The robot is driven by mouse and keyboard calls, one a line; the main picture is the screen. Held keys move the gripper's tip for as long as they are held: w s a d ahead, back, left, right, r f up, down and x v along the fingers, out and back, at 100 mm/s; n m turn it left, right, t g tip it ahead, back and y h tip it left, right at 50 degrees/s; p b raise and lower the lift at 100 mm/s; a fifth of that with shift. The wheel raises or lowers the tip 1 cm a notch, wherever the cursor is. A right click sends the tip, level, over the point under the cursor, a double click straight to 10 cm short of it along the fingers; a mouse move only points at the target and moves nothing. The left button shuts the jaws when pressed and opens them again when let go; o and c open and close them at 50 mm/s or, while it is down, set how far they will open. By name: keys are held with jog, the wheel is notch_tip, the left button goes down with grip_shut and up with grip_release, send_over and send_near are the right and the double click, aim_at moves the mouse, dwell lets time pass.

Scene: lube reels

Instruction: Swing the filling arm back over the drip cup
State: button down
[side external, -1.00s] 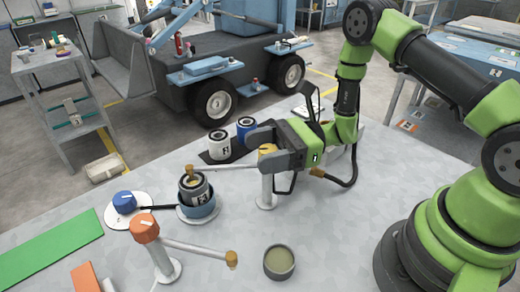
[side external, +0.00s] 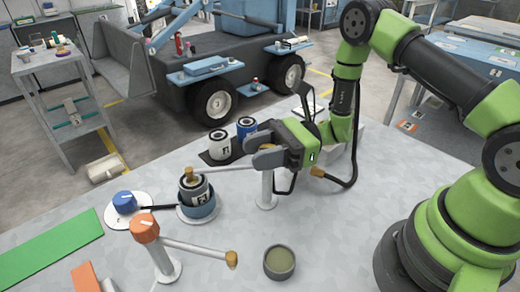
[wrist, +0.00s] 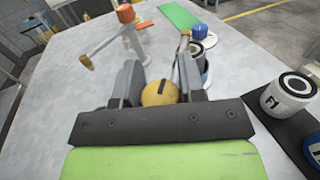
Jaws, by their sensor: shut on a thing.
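A pale post (side external: 267,190) carries a yellow knob and a thin filling arm (side external: 228,168) reaching left. Its brass nozzle (side external: 189,174) is over a dark-and-white can (side external: 197,191) set in a blue holder. My gripper (side external: 266,150) is at the top of this post and mostly hides the knob in the side view. In the wrist view, the yellow knob (wrist: 160,93) sits between my two fingers, which are shut on it. A small grey cup (side external: 279,264) with olive content stands on the table front, apart from this nozzle.
A second post with an orange cap (side external: 145,228) has an arm whose nozzle (side external: 232,259) is left of the grey cup. A blue knob (side external: 124,202) is on a white disc. White (side external: 219,145) and blue (side external: 246,128) cans stand behind on a dark mat.

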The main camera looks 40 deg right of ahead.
jog(key=n+g, duration=0.2)
jog(key=g, duration=0.1)
jog(key=n+g, duration=0.2)
jog(key=g, duration=0.1)
jog(key=n+g, duration=0.2)
jog(key=g, duration=0.1)
jog(key=shift+s+g+y, duration=0.3)
jog(key=shift+s+g, duration=0.1)
jog(key=shift+s+d+n+g+h, duration=0.1)
jog(key=shift+n+g+h, duration=0.5)
jog(key=shift+n+g, duration=0.5)
jog(key=shift+s+n+g+h, duration=0.1)
jog(key=shift+n+g+h, duration=0.6)
jog(key=shift+g, duration=0.65)
jog(key=shift+s+d+n+g+h, duration=0.1)
jog(key=shift+n+g+h, duration=0.4)
jog(key=shift+n+g, duration=0.65)
jog(key=c, duration=0.7)
grip_release()
jog(key=shift+m, duration=0.35)
